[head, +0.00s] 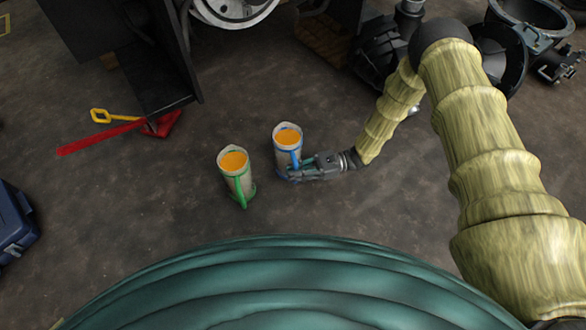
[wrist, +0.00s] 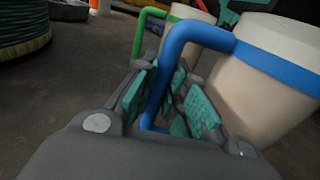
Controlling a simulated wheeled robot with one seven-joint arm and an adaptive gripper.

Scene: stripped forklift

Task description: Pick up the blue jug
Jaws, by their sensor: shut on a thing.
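The blue jug (head: 287,142) stands upright on the floor, a pale body with a blue rim band and handle and orange contents. My gripper (head: 292,174) reaches it from the right and is shut on its blue handle. In the wrist view the handle (wrist: 183,50) passes between the teal finger pads of my gripper (wrist: 172,108), and the jug's pale body (wrist: 262,88) is at the right. The jug's base is partly hidden by my gripper in the head view.
A similar green-handled jug (head: 235,172) stands close to the left; its green handle (wrist: 141,32) shows behind in the wrist view. A blue case (head: 14,226) is at the left edge. Dark machine parts (head: 380,62) stand behind.

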